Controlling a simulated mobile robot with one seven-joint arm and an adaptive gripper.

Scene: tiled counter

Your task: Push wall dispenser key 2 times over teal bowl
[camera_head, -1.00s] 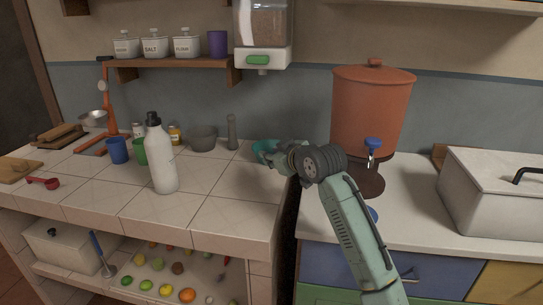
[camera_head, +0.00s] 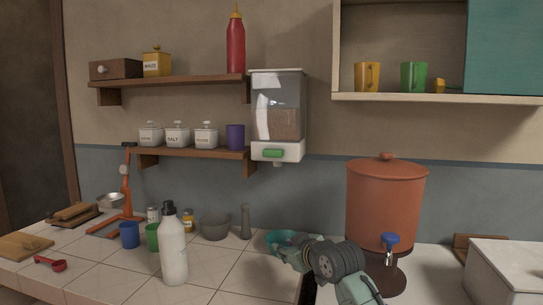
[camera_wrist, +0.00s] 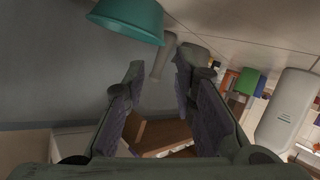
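The wall dispenser (camera_head: 277,105) hangs on the wall, a clear bin part filled with brown grains over a white base. Its green key (camera_head: 273,153) is on the front of the base, with a small spout below. The teal bowl (camera_head: 280,237) is on the counter below the dispenser, partly hidden by my gripper in the head view. In the wrist view the teal bowl (camera_wrist: 130,18) shows at the top, outside the fingers. My gripper (camera_wrist: 155,98) has its fingers apart with nothing between them. In the head view my gripper (camera_head: 292,256) is beside the bowl, well below the key.
A terracotta water urn (camera_head: 384,205) with a blue tap stands to the right. A white bottle (camera_head: 173,250), a grey bowl (camera_head: 214,228) and a grey pepper mill (camera_head: 246,222) stand left of my gripper. Shelves (camera_head: 190,152) hold jars left of the dispenser.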

